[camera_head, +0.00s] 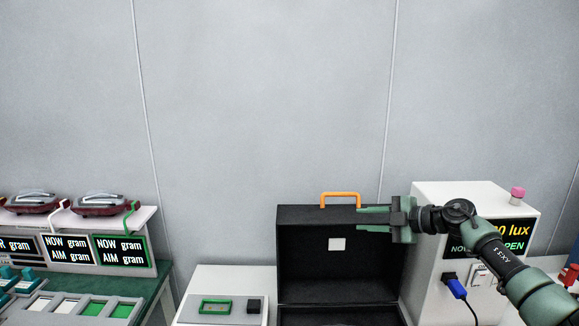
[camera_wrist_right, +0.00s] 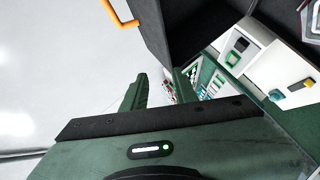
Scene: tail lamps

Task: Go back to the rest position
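My right gripper (camera_head: 374,217) is in front of the raised lid of a black case (camera_head: 305,257), near its upper right part. Its two green fingers point left and stand apart with nothing between them. In the right wrist view the fingers (camera_wrist_right: 160,92) also show apart and empty. The case has an orange handle (camera_head: 341,195) on the lid's top edge, left of the gripper. I cannot tell whether the gripper touches the lid. My left gripper is not in view.
A white box with a lux display (camera_head: 490,235) stands right of the case, behind my right arm. A white unit with a green-framed window (camera_head: 216,307) is left of the case. Scales with red tail lamps (camera_head: 106,202) stand at the far left. The wall above is clear.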

